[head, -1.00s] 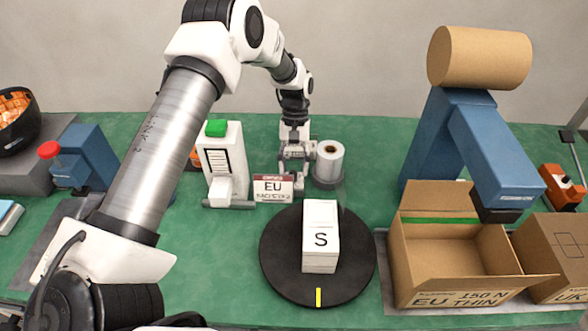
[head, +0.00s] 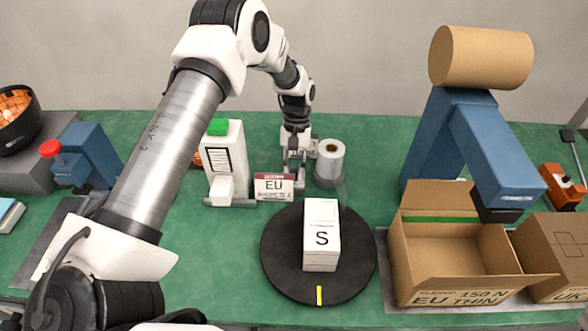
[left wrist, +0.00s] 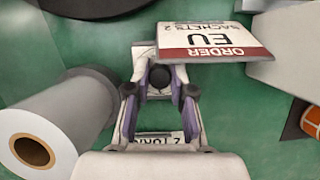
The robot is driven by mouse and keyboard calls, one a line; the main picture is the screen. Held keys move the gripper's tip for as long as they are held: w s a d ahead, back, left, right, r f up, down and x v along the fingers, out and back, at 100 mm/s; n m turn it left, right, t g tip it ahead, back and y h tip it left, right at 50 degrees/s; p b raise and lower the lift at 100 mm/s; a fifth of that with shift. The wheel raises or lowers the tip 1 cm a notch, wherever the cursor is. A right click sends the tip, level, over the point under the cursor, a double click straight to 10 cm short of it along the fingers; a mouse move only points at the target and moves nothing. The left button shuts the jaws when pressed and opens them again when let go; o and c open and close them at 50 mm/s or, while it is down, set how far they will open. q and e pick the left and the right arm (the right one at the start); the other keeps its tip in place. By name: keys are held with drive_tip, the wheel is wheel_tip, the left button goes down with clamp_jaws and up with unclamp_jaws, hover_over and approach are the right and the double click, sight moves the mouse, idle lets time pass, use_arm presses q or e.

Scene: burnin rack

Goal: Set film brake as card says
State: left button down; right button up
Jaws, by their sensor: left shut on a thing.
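The order card (head: 273,187), white with a red strip, reads EU; in the left wrist view the card (left wrist: 216,40) shows ORDER, EU and SACHETS 2. The film roll (head: 330,158) stands upright right of my left gripper (head: 294,188); the roll also shows in the left wrist view (left wrist: 60,115). There my left gripper (left wrist: 160,82) points down, its purple-padded fingers closed around a small dark round knob (left wrist: 160,78) on a pale plate. A white label between the fingers is partly hidden; it seems to read "2 TURN". The knob's setting cannot be read. My right gripper is out of view.
A black turntable (head: 282,270) holds a white stack marked S (head: 321,238). A white dispenser with a green top (head: 222,155) stands left of the card. An open EU THIN carton (head: 440,272) and a blue stand (head: 437,140) are at the right.

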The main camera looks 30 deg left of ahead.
use_arm(q)
drive_tip(key=m+y, duration=0.1)
drive_tip(key=m, duration=0.3)
drive_tip(key=shift+d+p, duration=0.1)
drive_tip(key=shift+p, duration=0.25)
drive_tip(key=shift+m+g+y, duration=0.3)
drive_tip(key=shift+m+y, duration=0.5)
drive_tip(key=shift+m, duration=0.7)
drive_tip(key=c, duration=1)
unclamp_jaws()
drive_tip(key=shift+w, duration=0.1)
